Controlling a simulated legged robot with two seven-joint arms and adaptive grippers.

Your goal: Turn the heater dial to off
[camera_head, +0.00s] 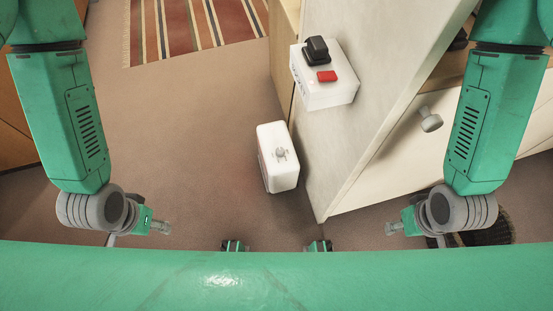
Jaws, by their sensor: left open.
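A white upright box, which looks like the heater (279,170), stands on the carpet in the middle of the view, close to the pale furniture panel. A small round grey dial (281,153) sits on its top face; its pointer setting is too small to read. My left gripper (163,227) is open and empty, low at the left, well apart from the heater. My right gripper (391,230) is low at the right, also apart from the heater; its fingers are too small to read. Neither gripper touches the dial.
A white box (322,96) with a black part (316,50) and a red part (327,76) sits at the pale panel (372,100). A round grey knob (430,119) is on a white front at right. A striped rug (190,28) lies beyond. Carpet left of the heater is clear.

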